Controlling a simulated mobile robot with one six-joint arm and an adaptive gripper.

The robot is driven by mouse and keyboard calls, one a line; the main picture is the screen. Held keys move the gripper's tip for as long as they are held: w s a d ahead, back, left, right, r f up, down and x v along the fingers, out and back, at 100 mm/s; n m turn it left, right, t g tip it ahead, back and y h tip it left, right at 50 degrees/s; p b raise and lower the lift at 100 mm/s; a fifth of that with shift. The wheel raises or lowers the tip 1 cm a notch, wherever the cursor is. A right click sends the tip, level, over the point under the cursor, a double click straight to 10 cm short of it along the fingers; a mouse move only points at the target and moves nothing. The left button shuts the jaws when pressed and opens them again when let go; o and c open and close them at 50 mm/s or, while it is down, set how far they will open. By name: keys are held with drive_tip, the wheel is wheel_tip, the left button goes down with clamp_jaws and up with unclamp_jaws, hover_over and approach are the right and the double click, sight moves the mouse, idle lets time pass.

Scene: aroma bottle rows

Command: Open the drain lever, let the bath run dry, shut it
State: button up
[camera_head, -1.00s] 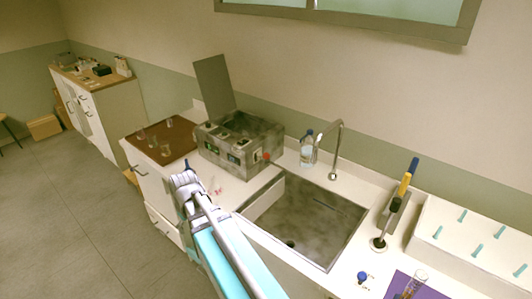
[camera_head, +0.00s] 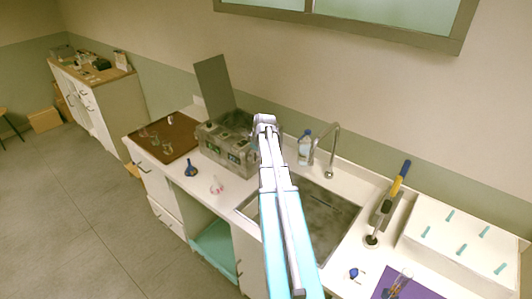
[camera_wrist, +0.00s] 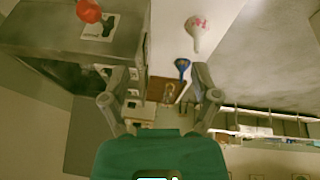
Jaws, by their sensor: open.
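The bath (camera_head: 215,155) is a mottled grey metal box on the counter, with its lid (camera_head: 213,88) raised at the back. The water level inside cannot be made out. A red ball knob (camera_wrist: 88,11), likely the drain lever's end, shows at the top left of the wrist view beside a pale plate on the bath's side (camera_wrist: 60,45). In the head view my arm hides this knob. My gripper (camera_wrist: 160,75) is open and empty, with the knob ahead and to the left of its fingers. In the head view my gripper (camera_head: 264,122) overlaps the bath's right end.
The sink (camera_head: 330,215) lies right of the bath, with a tap (camera_head: 332,155) and a clear bottle (camera_head: 304,150) behind it. A brown tray (camera_head: 178,146) holds glassware at left.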

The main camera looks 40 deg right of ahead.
drive_tip(key=s+d+r+p, duration=0.1)
drive_tip(key=d+r, duration=0.1)
drive_tip(key=d, duration=0.7)
drive_tip(key=shift+s+r+n+t+h, duration=0.25)
drive_tip(key=shift+n+t+h, duration=0.05)
drive_tip(key=shift+d+f, duration=0.1)
drive_tip(key=shift+f, duration=0.05)
drive_tip(key=b+x, duration=1.2)
drive_tip(key=x, duration=0.1)
drive_tip(key=shift+w+d+f, duration=0.15)
drive_tip(key=shift+f, duration=0.1)
clamp_jaws()
idle(0.5)
